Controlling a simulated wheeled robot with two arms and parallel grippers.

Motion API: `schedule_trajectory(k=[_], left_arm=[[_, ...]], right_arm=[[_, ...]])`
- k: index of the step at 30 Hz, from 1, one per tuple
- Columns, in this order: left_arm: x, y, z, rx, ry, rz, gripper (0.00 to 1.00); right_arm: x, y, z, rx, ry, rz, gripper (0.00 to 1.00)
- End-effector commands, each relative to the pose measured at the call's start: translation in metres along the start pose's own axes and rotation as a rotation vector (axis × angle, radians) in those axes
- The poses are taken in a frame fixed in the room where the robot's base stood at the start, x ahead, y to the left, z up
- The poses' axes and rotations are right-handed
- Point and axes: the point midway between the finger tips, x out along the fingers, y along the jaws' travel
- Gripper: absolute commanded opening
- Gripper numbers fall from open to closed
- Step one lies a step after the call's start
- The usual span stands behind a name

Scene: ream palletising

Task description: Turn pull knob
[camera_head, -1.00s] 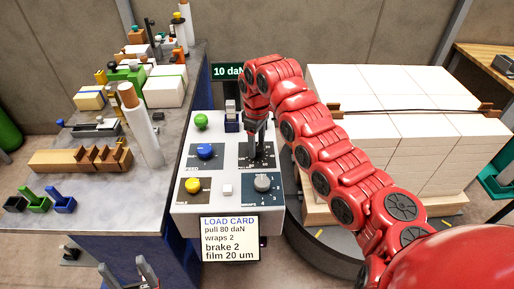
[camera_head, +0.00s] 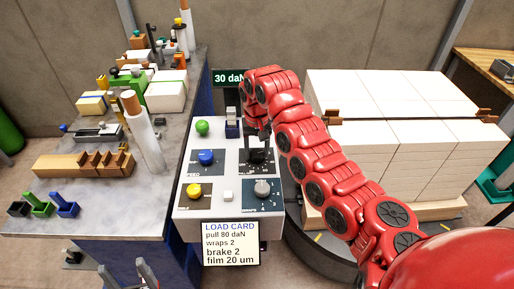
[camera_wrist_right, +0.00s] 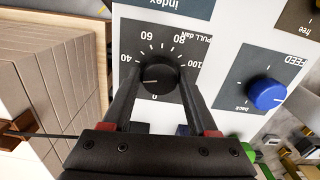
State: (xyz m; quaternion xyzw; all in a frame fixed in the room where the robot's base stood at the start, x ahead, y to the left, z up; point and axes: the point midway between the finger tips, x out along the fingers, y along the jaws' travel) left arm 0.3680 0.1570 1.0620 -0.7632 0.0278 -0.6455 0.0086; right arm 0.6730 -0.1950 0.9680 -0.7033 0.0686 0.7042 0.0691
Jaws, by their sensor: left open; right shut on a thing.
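The pull knob (camera_wrist_right: 158,80) is a round black knob on a dark dial panel marked from 0 to 100, seen in the right wrist view. Its white mark points left, short of the 40. My right gripper (camera_wrist_right: 159,72) is shut on the knob, one finger on each side. In the head view my right gripper (camera_head: 256,151) reaches down to the control box's upper right panel and hides most of the knob. The display (camera_head: 228,77) reads 30 daN. The load card (camera_head: 230,243) says pull 80 daN. My left gripper (camera_head: 127,275) is open and empty at the bottom edge.
A cluttered bench (camera_head: 90,215) stands left. Stacked white reams (camera_head: 400,130) stand right.

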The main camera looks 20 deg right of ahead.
Motion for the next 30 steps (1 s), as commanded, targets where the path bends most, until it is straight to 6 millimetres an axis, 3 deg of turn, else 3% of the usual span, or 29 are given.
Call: schedule_trajectory(k=[30], left_arm=[[0.089, -0.004, -0.015, 0.000, 0.000, 0.000, 0.67]], right_arm=[[-0.006, -0.001, -0.002, 0.964, 0.008, -0.002, 0.04]])
